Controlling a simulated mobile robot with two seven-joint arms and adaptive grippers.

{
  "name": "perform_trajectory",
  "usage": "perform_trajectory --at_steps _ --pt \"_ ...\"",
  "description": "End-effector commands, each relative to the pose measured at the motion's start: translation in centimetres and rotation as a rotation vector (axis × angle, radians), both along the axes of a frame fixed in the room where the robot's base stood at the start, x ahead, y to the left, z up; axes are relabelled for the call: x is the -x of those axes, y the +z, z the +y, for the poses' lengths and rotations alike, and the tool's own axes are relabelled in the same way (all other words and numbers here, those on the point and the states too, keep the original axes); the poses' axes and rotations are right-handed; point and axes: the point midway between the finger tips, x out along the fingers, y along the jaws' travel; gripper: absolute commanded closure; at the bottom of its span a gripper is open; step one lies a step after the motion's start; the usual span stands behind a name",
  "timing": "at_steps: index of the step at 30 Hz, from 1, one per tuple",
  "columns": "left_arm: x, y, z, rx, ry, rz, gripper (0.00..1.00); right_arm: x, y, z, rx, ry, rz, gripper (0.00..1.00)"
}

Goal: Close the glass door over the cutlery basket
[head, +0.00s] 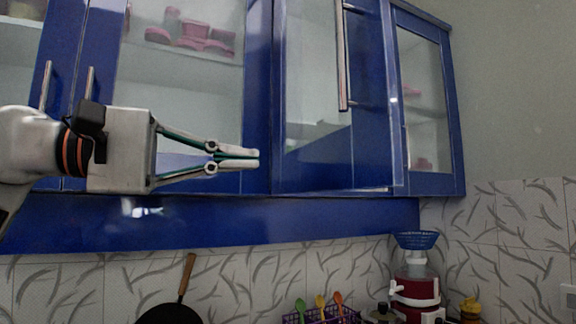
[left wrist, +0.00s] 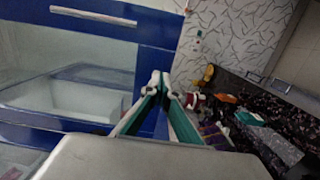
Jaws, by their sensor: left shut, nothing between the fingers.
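The blue-framed glass door (head: 316,80), with a long metal handle (head: 343,60), is in the upper middle of the head view, above the cutlery basket. It looks partly open, swung out from the cabinet front; the exact angle is hard to tell. Its frame and handle (left wrist: 93,16) also show in the left wrist view. The purple cutlery basket (head: 318,317), with colourful spoons, is at the bottom edge. My left gripper (head: 256,158) is shut and empty, left of the door's lower part; its fingertips (left wrist: 159,82) show in the left wrist view. Contact with the door cannot be told.
Another glass door (head: 180,60) is behind my left gripper, with pink items inside. A narrower glass cabinet (head: 424,100) is at the right. Below are a dark pan (head: 170,313), a red appliance (head: 416,290) and a blue bowl (head: 416,240). The space under the cabinets is open.

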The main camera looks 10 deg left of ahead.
Motion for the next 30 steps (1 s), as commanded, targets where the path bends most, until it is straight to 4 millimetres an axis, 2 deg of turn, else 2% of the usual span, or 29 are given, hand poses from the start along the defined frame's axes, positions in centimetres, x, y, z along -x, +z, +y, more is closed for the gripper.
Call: perform_trajectory --at_steps 18,24,30 --pt "-5.3 0.1 -9.7 0.003 -0.007 0.005 1.0 -0.1 1.3 0.2 -0.014 -0.002 -0.005 0.39" --pt "-6.4 0.0 -11.2 0.003 -0.006 0.005 1.0 0.2 1.0 0.3 -0.014 -0.002 0.004 0.39" --pt "-6.7 -0.1 -11.6 0.003 -0.004 0.005 1.0 0.4 0.9 0.3 -0.013 -0.002 0.008 0.39"
